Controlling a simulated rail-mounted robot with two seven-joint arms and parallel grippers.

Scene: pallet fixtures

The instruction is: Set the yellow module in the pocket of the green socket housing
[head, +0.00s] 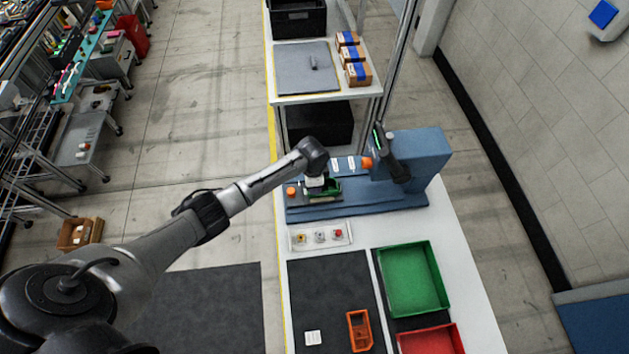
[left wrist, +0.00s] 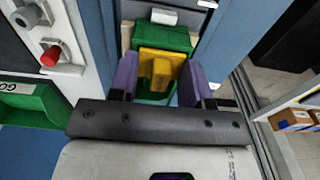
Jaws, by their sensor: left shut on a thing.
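The green socket housing (head: 334,185) sits on the blue fixture (head: 410,203); it also shows in the left wrist view (left wrist: 172,38). My left gripper (head: 318,190) is over the housing and hides part of it. The module is not clear in the head view. My right gripper is not in view.
A dark upright device (head: 392,158) and an orange knob (head: 367,162) stand right of the housing. Another orange knob (head: 291,192) is at its left. A white button panel (head: 320,236) lies in front. Green (head: 440,270) and red bins (head: 430,341) stand nearer.

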